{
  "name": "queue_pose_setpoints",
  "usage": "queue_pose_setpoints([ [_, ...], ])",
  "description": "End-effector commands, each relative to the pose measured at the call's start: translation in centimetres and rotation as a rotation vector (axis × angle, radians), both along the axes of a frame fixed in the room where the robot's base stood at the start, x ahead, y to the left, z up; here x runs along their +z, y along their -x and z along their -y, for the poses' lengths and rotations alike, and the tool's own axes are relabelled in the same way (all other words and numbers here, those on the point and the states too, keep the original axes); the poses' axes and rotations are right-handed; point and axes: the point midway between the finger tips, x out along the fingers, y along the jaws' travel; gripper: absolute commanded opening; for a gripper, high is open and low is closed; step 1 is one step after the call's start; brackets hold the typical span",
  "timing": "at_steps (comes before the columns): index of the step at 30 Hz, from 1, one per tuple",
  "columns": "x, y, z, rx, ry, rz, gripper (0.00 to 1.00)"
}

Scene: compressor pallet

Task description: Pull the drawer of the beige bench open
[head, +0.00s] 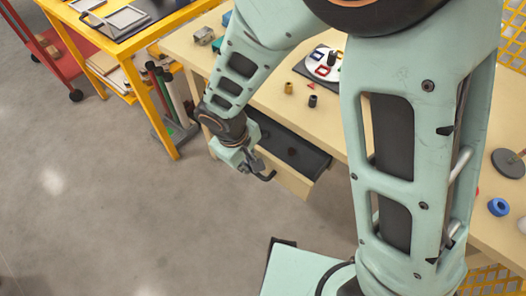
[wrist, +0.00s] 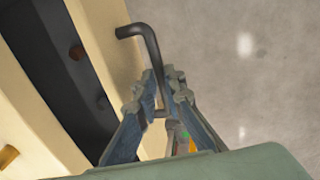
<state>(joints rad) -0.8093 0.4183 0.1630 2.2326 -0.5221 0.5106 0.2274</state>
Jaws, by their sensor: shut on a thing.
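The beige bench (head: 324,134) has its drawer (head: 287,178) standing out from under the top, and its dark inside shows. In the wrist view the drawer's beige front (wrist: 112,50) runs down the left, with the dark inside behind it. A black bar handle (wrist: 150,42) stands off the front; its bent end also shows in the head view (head: 268,177). My gripper (wrist: 161,95) is shut on the handle, with the fingers on either side of the bar. In the head view my gripper (head: 256,170) is at the drawer front, and my arm hides part of the bench.
Small brown items (wrist: 76,52) lie in the drawer. On the bench are a brass piece (head: 288,88), a black piece (head: 313,101) and a round white plate (head: 318,66). A yellow table (head: 150,37) and a red cart (head: 50,60) stand left. The grey floor before the drawer is clear.

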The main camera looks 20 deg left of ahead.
Motion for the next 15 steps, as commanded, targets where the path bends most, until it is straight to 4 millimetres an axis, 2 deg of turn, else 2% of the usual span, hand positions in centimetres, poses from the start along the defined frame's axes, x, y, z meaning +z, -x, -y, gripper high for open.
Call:
queue_pose_setpoints([
  [1,-0.5,1.4,-0.7,0.009,-0.002,0.001,0.0],
  [6,-0.4,5.2,-2.2,0.006,-0.002,0.001,0.0],
  [15,-0.2,9.8,-4.1,0.004,0.0,0.0,0.0],
])
